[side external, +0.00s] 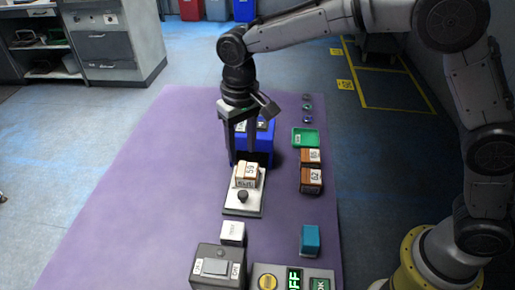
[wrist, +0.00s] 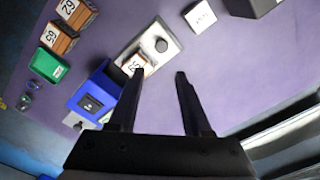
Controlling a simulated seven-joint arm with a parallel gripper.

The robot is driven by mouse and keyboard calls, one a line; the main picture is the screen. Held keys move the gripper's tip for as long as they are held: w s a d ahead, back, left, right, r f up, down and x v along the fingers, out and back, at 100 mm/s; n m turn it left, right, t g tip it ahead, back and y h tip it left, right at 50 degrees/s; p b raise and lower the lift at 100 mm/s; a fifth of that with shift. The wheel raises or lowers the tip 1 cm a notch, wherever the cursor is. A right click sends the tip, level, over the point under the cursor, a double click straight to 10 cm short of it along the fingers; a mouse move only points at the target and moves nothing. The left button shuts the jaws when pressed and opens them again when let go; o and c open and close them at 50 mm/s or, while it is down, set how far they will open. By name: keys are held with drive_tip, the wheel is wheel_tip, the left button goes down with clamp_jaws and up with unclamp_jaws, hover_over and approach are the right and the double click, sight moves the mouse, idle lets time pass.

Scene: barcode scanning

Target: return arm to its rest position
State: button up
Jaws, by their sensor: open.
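My gripper (side external: 241,157) hangs fingers-down over the table, open and with nothing between its fingers. In the wrist view its fingers (wrist: 160,74) are spread apart over bare purple cloth. A small block marked 59 (side external: 250,172) sits on a pale plate with a black knob (side external: 242,196), below my gripper in the side view. In the wrist view the block (wrist: 130,66) is just past the left fingertip and partly hidden by it. A blue box (side external: 240,153) stands behind my gripper and is partly covered by it.
The purple table (side external: 140,200) is clear on its left side. Two brown numbered boxes (side external: 311,181), a green tray (side external: 305,138) and a teal block (side external: 310,239) stand along the right. A white cube (side external: 232,232) and a grey switch box (side external: 217,268) are at the front.

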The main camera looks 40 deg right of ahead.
drive_tip(key=s+d+r+m+t, duration=0.1)
drive_tip(key=s+d+r+t, duration=0.1)
drive_tip(key=s+d+r, duration=0.4)
drive_tip(key=s+d+r+m+t, duration=0.15)
drive_tip(key=s+d+r, duration=0.25)
drive_tip(key=d+r, duration=0.5)
drive_tip(key=s+d+f+n+t, duration=0.1)
drive_tip(key=s+d+f, duration=0.2)
drive_tip(key=s, duration=0.5)
drive_tip(key=s+d+f+n+t, duration=0.1)
drive_tip(key=s+f, duration=0.3)
drive_tip(key=s, duration=0.4)
drive_tip(key=shift+d+f+n, duration=0.3)
drive_tip(key=shift+d+n, duration=0.05)
drive_tip(key=shift+d, duration=0.55)
